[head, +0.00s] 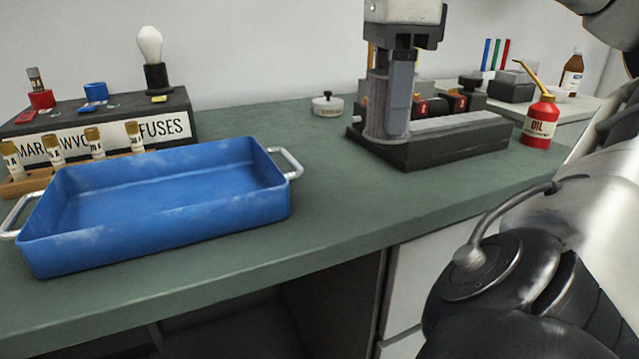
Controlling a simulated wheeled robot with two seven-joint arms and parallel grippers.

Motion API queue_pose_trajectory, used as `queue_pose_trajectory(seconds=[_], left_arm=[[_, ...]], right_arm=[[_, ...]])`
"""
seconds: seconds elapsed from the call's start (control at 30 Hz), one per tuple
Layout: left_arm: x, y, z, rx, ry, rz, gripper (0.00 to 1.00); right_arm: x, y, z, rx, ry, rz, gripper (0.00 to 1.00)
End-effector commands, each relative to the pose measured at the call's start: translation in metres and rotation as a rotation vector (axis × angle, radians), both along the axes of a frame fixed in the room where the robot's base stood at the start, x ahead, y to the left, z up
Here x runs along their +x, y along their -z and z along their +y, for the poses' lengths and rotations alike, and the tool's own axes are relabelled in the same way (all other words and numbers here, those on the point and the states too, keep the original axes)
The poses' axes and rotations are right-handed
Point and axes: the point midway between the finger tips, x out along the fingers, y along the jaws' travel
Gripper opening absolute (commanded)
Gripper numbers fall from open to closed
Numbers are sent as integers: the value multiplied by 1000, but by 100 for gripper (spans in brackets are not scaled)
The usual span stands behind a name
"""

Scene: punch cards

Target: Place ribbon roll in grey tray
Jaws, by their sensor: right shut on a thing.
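I cannot pick out a ribbon roll for certain. No grey tray shows; a blue tray (255,203) with metal side handles stands on the bench at the left, empty. My left gripper is not in view.
A fuse box (180,128) with a bulb (149,45) stands behind the tray. A small round tin (327,106) sits mid-bench. The green bench (330,190) is clear between tray and machine.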

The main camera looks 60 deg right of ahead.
Motion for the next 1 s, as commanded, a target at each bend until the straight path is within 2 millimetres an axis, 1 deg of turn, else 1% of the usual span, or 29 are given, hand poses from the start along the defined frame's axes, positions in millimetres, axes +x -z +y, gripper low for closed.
queue_pose_trajectory(seconds=[0.1,0.23,0.3,0.4,0.57,0.63,0.7,0.8,0.9,1.0], left_arm=[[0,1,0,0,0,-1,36],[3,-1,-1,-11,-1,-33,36],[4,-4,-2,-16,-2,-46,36],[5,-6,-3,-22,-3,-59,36],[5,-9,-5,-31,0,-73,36],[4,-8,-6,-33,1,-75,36],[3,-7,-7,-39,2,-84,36],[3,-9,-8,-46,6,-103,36],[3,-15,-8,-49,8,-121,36],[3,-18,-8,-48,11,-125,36]], right_arm=[[20,15,15,-1,-2,9,20],[35,40,26,-2,-1,7,20],[42,50,31,-1,-1,5,20],[49,59,36,-2,0,2,20],[54,66,40,-1,-1,1,20],[57,73,42,0,-1,1,20],[56,85,42,0,-2,0,20],[56,97,42,0,-1,-1,20],[56,99,42,0,-1,-3,20],[56,98,42,0,-1,-3,20]])
